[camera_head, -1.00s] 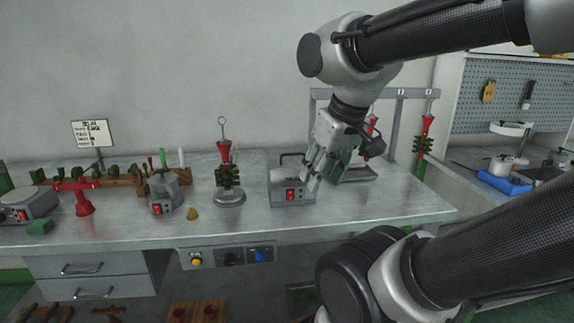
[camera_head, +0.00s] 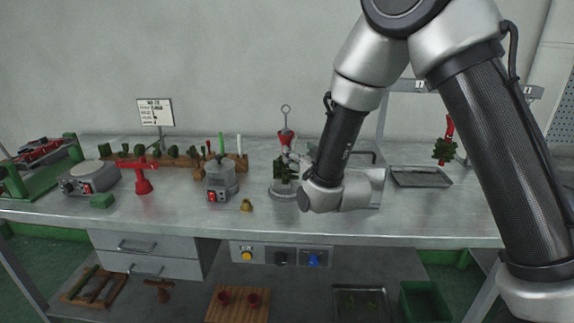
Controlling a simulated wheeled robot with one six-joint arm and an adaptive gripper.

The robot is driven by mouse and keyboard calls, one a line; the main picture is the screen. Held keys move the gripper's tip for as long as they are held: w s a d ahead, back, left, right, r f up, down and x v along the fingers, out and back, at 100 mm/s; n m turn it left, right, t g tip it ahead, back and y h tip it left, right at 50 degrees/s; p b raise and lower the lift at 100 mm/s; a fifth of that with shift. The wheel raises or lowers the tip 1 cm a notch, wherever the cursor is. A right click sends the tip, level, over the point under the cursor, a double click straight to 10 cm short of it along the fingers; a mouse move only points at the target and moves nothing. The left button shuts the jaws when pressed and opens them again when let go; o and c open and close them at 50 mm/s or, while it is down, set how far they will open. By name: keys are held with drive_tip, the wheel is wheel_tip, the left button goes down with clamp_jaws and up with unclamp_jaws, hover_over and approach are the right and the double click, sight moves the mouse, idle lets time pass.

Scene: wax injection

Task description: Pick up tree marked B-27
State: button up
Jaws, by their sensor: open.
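A wax tree (camera_head: 284,165) with a red cone, green wax pieces and a wire ring on top stands upright on a round metal base, right of the middle of the bench. A second red and green tree (camera_head: 446,146) hangs at the right near a metal rack. No B-27 mark is readable on either. My gripper (camera_head: 298,161) is beside the first tree, at its right. It is open, small in view and partly hidden by my wrist. I cannot tell whether its fingers touch the tree or are around it.
A grey device (camera_head: 221,181) and a yellow lump (camera_head: 246,205) are left of the tree. A red stand (camera_head: 142,182), a hotplate (camera_head: 88,179) and a green block (camera_head: 102,201) are farther left. An empty metal tray (camera_head: 420,177) lies at the right. The bench front is mostly clear.

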drive_tip(key=x, duration=0.4)
drive_tip(key=a+x, duration=0.1)
drive_tip(key=x, duration=0.3)
drive_tip(key=shift+s, duration=0.25)
clamp_jaws()
